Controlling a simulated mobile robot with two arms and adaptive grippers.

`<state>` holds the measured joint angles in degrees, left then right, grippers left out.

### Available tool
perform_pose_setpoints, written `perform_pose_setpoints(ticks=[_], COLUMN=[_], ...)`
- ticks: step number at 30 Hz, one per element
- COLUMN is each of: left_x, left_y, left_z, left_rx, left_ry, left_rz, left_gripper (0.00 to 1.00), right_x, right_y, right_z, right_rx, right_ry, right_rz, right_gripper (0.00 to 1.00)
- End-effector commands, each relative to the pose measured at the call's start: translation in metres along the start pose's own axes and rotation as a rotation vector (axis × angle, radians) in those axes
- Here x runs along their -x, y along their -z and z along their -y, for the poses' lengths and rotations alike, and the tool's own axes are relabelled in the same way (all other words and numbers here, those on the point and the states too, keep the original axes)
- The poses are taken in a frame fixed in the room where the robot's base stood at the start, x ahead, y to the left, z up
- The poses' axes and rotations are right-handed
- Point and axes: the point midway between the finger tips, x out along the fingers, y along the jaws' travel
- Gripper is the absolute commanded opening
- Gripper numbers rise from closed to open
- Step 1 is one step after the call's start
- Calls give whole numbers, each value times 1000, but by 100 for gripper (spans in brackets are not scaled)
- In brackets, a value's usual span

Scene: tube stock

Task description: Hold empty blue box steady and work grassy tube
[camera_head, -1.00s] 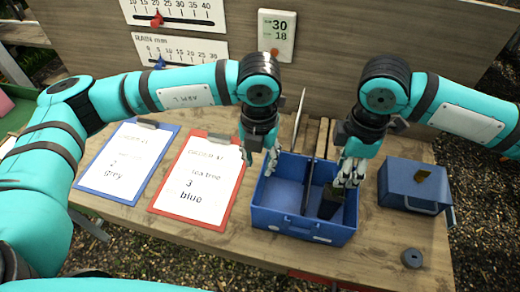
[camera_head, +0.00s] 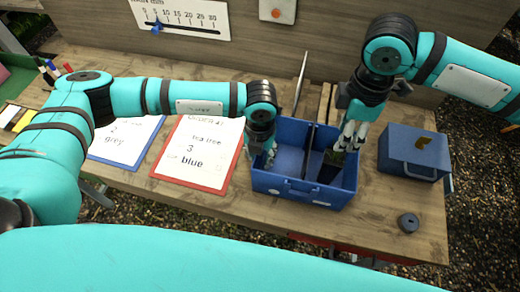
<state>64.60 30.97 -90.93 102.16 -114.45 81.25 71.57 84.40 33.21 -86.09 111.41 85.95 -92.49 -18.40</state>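The open blue box (camera_head: 300,188) stands on the wooden bench, with a dark divider (camera_head: 308,150) across it. My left gripper (camera_head: 268,160) is down at the box's left wall; whether its fingers pinch the wall is too small to tell. My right gripper (camera_head: 340,150) is above the right compartment, its fingers closed at the top of a dark tapered tube (camera_head: 328,171). The tube stands slightly tilted inside that compartment, with a little green at its top. Its lower end is hidden by the front wall. The left compartment shows no tube.
A second blue box (camera_head: 408,158) with a handle and a yellowish patch stands to the right. A dark round disc (camera_head: 408,222) lies before it. Red (camera_head: 196,150) and blue (camera_head: 122,140) clipboards lie to the left. Bare bench lies in front of the box.

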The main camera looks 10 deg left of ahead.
Motion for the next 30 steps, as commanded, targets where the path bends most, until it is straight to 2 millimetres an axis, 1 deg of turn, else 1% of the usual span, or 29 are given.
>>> perform_pose_setpoints(ticks=[5,12,30], left_x=[0,0,1], left_y=[0,0,0], left_z=[0,0,0], left_rx=[0,0,1], left_ry=[0,0,0], left_rz=[0,0,0], left_gripper=[32,0,0], right_x=[0,0,0], right_y=[0,0,0], right_z=[0,0,0], right_rx=[0,0,0], right_ry=[0,0,0], right_rz=[0,0,0], right_gripper=[38,38,38])
